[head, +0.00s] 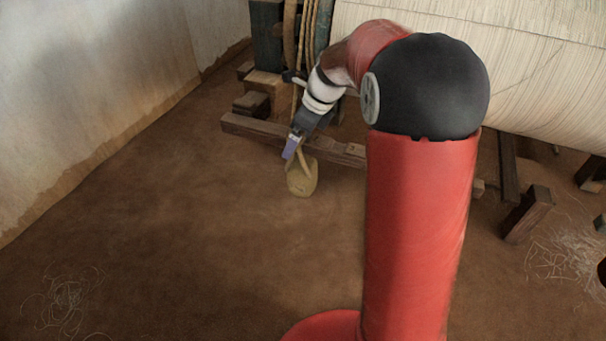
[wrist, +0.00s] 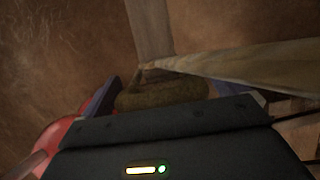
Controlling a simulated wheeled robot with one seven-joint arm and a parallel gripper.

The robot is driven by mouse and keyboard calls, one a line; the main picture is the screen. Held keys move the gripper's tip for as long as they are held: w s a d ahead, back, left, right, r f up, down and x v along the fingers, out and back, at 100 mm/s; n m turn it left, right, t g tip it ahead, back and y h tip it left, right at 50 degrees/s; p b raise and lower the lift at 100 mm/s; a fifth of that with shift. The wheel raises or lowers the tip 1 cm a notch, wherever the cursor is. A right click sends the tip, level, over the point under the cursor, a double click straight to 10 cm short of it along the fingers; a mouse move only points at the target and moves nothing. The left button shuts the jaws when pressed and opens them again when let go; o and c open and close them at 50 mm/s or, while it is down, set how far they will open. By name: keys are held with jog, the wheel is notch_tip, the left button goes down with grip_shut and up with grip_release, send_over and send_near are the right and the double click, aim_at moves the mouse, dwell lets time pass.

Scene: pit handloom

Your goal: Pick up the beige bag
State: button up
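The beige bag (head: 302,180) is on the earth floor in the head view, in front of a low wooden beam, with a narrow upper part rising toward my gripper. My gripper (head: 291,147) points down at the bag's top. In the wrist view the bag (wrist: 160,95) is between the two purple fingers of my gripper (wrist: 165,92), which stand apart on either side of it. A pale beige strip (wrist: 255,67), perhaps the bag's strap, runs from near the bag to the right edge. The gripper body hides the bag's near part.
The low wooden beam (head: 250,128) lies just behind the bag, with wooden blocks (head: 252,103) beyond it. The loom's large thread-covered roll (head: 520,65) is at the back right. A plastered wall (head: 90,100) stands left.

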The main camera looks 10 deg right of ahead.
jog(key=shift+r, duration=0.15)
jog(key=c, duration=1.6)
